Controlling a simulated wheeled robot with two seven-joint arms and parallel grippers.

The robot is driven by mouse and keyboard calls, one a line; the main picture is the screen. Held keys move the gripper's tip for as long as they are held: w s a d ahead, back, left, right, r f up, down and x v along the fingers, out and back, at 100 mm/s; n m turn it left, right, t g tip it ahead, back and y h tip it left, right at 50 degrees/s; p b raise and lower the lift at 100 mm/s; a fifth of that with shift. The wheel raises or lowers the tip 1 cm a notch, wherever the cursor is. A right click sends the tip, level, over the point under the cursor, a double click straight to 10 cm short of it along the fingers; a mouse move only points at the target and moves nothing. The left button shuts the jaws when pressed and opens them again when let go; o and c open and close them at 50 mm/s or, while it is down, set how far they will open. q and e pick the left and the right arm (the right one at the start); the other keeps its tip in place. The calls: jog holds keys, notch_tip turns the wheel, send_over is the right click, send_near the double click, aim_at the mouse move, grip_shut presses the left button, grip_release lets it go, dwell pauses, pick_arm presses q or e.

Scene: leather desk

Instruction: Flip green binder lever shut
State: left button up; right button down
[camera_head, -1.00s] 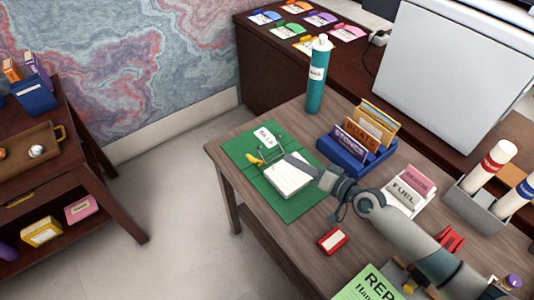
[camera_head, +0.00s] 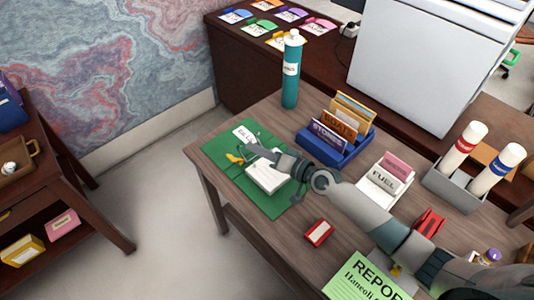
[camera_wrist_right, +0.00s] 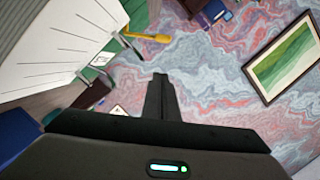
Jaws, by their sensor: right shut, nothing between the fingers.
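The green binder (camera_head: 273,207) lies open and flat on the desk in the head view. A white paper stack (camera_head: 264,178) lies on it beside the metal rings. Its yellow lever (camera_head: 234,158) sticks out at the left end of the ring mechanism, and it shows at the top of the right wrist view (camera_wrist_right: 150,37). My right gripper (camera_head: 249,149) is shut and empty, reaching over the rings with its tip close to the lever. In the right wrist view the shut fingers (camera_wrist_right: 160,85) point toward the lever, with a visible gap in the picture. My left gripper is out of view.
A blue file holder (camera_head: 345,153) and a teal bottle (camera_head: 291,75) stand behind the binder. A white card holder (camera_head: 380,186) and a red box (camera_head: 318,232) are to the right. A green report sheet (camera_head: 365,284) lies in front. The floor left of the desk is clear.

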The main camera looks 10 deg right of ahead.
aim_at(237, 159)
jog(key=a+f, duration=0.1)
jog(key=a, duration=0.1)
jog(key=w+a+f, duration=0.1)
jog(key=shift+w+a+f, duration=0.1)
jog(key=shift+a, duration=0.3)
jog(key=shift+s+a+f, duration=0.35)
jog(key=shift+a+f, duration=0.1)
jog(key=shift+a, duration=0.1)
